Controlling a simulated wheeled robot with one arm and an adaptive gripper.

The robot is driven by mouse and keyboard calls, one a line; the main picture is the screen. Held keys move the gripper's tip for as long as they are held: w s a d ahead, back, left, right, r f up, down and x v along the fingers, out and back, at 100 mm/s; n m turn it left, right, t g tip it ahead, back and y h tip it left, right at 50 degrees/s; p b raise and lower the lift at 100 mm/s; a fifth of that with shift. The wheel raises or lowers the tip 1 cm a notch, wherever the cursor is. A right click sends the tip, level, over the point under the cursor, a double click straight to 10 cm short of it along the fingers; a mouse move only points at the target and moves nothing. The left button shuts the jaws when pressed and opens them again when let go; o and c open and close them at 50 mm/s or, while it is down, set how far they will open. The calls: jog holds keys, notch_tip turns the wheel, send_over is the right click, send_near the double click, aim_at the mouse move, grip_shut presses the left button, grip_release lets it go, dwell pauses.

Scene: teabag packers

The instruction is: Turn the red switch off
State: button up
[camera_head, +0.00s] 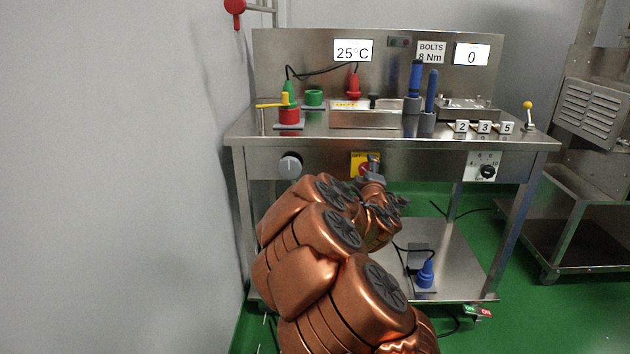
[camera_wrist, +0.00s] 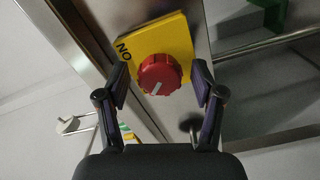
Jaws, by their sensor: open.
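The red switch (camera_wrist: 160,75) is a round ribbed knob with a white pointer line, on a yellow plate (camera_wrist: 176,33) fixed to the front panel of the steel table. Black letters show at the plate's left edge in the wrist view. In the head view the red switch (camera_head: 364,170) is partly hidden by my gripper (camera_head: 373,163). In the wrist view my gripper (camera_wrist: 160,85) is open, with one finger on each side of the knob. Small gaps seem to show between fingers and knob; contact cannot be told for sure.
On the same front panel are a grey dial (camera_head: 290,165) at left and a black knob (camera_head: 487,172) at right. The steel table (camera_head: 350,138) carries tools, number blocks and plugs. A lower shelf (camera_head: 455,275) holds a blue plug (camera_head: 425,273). A wall stands close on the left.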

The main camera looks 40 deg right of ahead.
jog(key=s+a+m+b, duration=0.3)
jog(key=s+a+m, duration=0.25)
jog(key=m, duration=1.15)
jog(key=s+a+r+n+g+y+p, duration=0.1)
jog(key=a+r+n+g+y+p, duration=0.1)
jog(key=a+p, duration=0.7)
jog(key=s+a+r+n+g+y+p, duration=0.2)
jog(key=a+r+y+p, duration=0.4)
jog(key=a+p, duration=0.4)
jog(key=shift+a+r+n+g+y, duration=0.25)
jog(key=shift+a+n+g+y, duration=0.6)
jog(key=shift+a, duration=1.55)
jog(key=shift+h, duration=0.25)
